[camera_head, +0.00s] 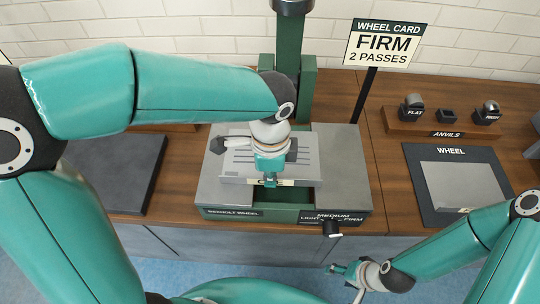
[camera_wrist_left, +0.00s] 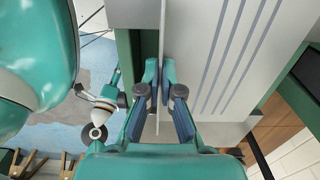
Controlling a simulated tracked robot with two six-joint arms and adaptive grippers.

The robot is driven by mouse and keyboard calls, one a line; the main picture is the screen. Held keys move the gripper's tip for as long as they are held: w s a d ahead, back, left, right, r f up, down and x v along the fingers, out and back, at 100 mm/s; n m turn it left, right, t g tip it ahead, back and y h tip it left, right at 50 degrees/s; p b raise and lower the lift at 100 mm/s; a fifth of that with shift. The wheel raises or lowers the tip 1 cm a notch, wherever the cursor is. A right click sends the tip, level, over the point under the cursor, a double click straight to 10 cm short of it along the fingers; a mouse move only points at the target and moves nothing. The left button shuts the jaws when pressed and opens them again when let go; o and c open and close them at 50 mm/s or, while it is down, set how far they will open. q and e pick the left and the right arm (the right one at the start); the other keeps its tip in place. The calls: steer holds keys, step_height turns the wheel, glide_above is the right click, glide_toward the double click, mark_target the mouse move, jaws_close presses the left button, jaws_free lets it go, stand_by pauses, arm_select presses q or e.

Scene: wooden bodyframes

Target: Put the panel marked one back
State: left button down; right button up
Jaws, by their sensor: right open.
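A light grey slotted panel (camera_head: 308,160) lies over the green and grey machine (camera_head: 345,170) in the middle of the bench. A small pale label shows on its front edge; I cannot read it. My left gripper (camera_head: 270,183) points down at that front edge. In the left wrist view its fingers (camera_wrist_left: 160,80) are closed on the thin upright lip of the panel (camera_wrist_left: 235,60). My right gripper (camera_head: 343,268) is open and empty in front of the bench, low and to the right, apart from the machine.
A dark mat marked WHEEL (camera_head: 428,170) holds a grey plate (camera_head: 460,182) at the right. An anvil rack (camera_head: 425,127) stands behind it. The sign (camera_head: 384,43) stands behind the machine. A knob (camera_head: 332,228) sticks out at the machine's front. A dark mat (camera_head: 120,165) at left looks bare.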

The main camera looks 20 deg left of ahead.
arm_select(q)
steer(key=shift+r, duration=0.25)
stand_by(0.3)
steer(key=shift+r+p, duration=1.25)
steer(key=shift+p, duration=0.05)
steer(key=shift+r, duration=0.15)
step_height(320, 180, up, 7)
steer(key=p, duration=0.6)
stand_by(0.3)
